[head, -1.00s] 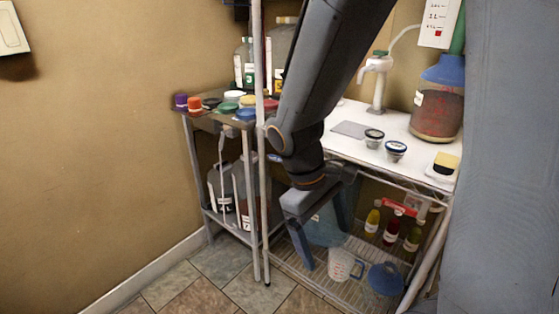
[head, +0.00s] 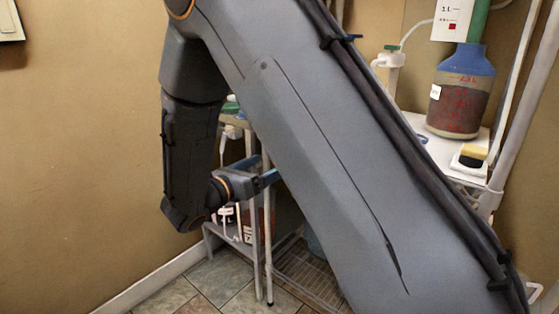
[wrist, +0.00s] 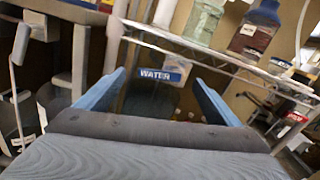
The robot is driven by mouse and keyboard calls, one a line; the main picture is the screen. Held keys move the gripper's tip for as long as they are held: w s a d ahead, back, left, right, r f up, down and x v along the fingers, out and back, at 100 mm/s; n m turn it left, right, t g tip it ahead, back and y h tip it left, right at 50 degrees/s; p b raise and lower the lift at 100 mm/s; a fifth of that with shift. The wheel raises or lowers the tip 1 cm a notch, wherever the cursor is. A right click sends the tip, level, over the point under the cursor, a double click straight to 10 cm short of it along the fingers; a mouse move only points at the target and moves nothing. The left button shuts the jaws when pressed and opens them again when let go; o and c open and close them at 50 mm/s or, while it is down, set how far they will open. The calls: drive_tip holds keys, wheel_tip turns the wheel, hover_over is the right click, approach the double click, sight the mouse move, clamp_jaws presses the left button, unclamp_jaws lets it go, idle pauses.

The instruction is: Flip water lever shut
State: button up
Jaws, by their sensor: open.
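In the wrist view, a small white label reading "WATER" (wrist: 152,75) shows between my two blue fingers, beyond the fingertips. A pale fitting (wrist: 178,68) sits at its right end. The water lever itself is too small and blurred for me to tell its shape or position. My gripper (wrist: 161,79) is open, with nothing between its fingers. In the head view my gripper (head: 270,170) is beside the metal rack, its fingers pointing right. My own arm hides the water label and most of the lower shelf there.
A white wire shelf edge (wrist: 220,62) crosses above and beyond my fingers. A blue-topped jug (head: 460,92) and a yellow-topped item (head: 470,160) stand on the white counter. Rack posts (head: 268,245) stand close to my gripper. A small red part (wrist: 296,117) lies farther right.

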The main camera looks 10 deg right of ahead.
drive_tip(key=shift+x, duration=2.7)
